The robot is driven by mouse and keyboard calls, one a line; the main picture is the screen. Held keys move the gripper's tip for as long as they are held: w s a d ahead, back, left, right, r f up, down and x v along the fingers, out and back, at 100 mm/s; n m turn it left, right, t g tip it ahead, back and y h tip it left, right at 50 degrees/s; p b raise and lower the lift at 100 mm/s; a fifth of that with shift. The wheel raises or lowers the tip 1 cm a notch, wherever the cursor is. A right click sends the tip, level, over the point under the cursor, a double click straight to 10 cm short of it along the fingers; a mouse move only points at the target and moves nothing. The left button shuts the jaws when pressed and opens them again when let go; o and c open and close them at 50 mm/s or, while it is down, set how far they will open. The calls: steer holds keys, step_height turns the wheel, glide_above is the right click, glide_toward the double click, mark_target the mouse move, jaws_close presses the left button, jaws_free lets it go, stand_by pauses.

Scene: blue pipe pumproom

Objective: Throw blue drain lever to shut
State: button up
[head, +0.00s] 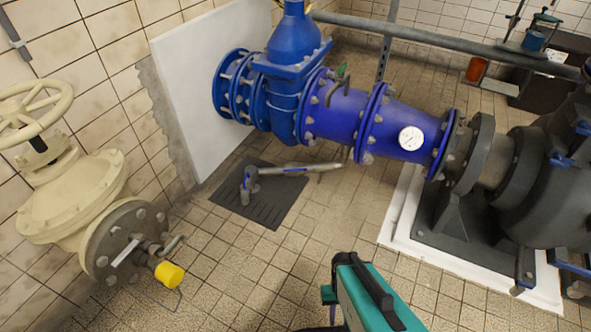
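A thin grey drain pipe (312,167) runs low above the floor, below the big blue pipe. Its left end bends down over a dark floor grate (270,212). Small blue parts show on the drain pipe near the bend. A narrow blue strip, which looks like the drain lever (285,171), seems to lie along the pipe, but it is too small to be sure of its angle. My gripper is not in view, and nothing is seen touching the drain pipe.
A cream valve (75,200) with a handwheel and yellow cap stands left. The blue pipe (335,108) with a gauge (411,138) leads to a dark pump (540,185) on a plinth. A teal object (370,300) with a black handle fills the bottom centre. Tiled floor before the grate is clear.

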step_height(320, 180, up, 35)
steer(key=s+p, duration=0.1)
steer(key=p, duration=3.3)
steer(key=shift+g, duration=0.3)
steer(key=shift+o, duration=0.4)
steer(key=shift+s, duration=0.1)
